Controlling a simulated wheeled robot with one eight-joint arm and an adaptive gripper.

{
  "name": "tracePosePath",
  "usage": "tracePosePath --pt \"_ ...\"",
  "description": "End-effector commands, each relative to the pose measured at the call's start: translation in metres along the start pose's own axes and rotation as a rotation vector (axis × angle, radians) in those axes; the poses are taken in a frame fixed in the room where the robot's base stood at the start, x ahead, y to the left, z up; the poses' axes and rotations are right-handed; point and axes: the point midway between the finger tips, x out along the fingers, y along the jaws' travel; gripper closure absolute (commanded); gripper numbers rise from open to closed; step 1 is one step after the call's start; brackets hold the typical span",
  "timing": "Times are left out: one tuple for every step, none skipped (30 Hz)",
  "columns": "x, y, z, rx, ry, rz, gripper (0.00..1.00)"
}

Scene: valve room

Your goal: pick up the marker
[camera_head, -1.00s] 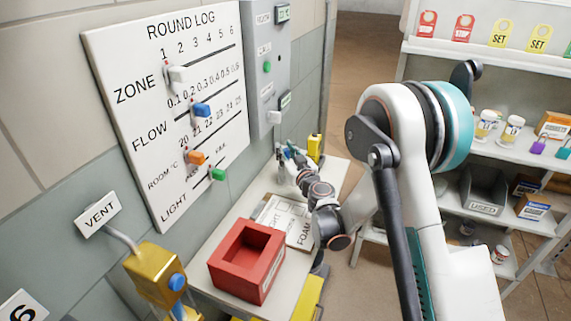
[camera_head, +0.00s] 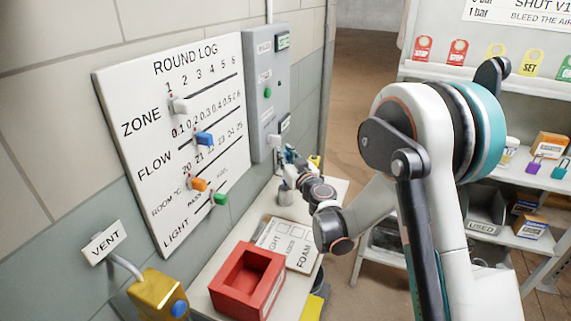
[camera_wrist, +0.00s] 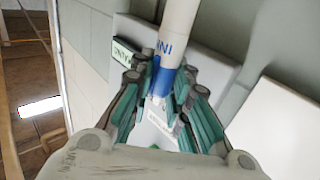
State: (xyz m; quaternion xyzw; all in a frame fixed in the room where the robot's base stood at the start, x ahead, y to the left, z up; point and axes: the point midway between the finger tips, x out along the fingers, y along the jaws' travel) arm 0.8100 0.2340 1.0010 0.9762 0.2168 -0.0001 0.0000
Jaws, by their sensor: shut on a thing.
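The marker (camera_wrist: 177,38) is white with a blue band and blue lettering. In the wrist view it stands up between the teal-padded fingers of my gripper (camera_wrist: 162,82), and its top runs out of the picture. My gripper is shut on it around the blue part. In the head view my gripper (camera_head: 289,158) is small and far off, above the back end of the bench, near a grey cup (camera_head: 286,195). The marker is hard to make out there.
On the bench are a red open box (camera_head: 246,283) and a white form board (camera_head: 290,243). The round log board (camera_head: 175,140) and a grey panel (camera_head: 266,85) are on the wall at left. A shelf (camera_head: 490,77) stands at right.

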Motion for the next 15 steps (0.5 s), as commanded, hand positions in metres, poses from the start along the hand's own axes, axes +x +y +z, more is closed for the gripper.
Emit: tracePosePath --pt "-0.001 0.000 -0.014 0.000 0.000 0.000 0.96" --pt "-0.001 0.000 -0.020 0.000 0.000 0.000 0.96" --pt "0.000 0.000 -0.027 0.000 0.000 0.000 0.96" --pt "0.000 0.000 -0.033 0.000 0.000 0.000 0.96" --pt "0.000 0.000 -0.039 0.000 0.000 0.000 0.96" --pt "-0.001 0.000 -0.046 0.000 0.000 0.000 0.96" --pt "0.000 0.000 -0.051 0.000 0.000 0.000 0.96" --pt "0.000 0.000 -0.057 0.000 0.000 0.000 0.96" --pt "0.000 0.000 -0.064 0.000 0.000 0.000 0.96" --pt "0.000 0.000 -0.069 0.000 0.000 0.000 0.96" --pt "0.000 0.000 -0.074 0.000 0.000 0.000 0.96" --pt "0.000 0.000 -0.081 0.000 0.000 0.000 0.96" --pt "0.000 0.000 -0.086 0.000 0.000 0.000 0.96" --pt "0.000 0.000 -0.090 0.000 0.000 0.000 0.96" --pt "0.000 0.000 -0.097 0.000 0.000 0.000 0.96"
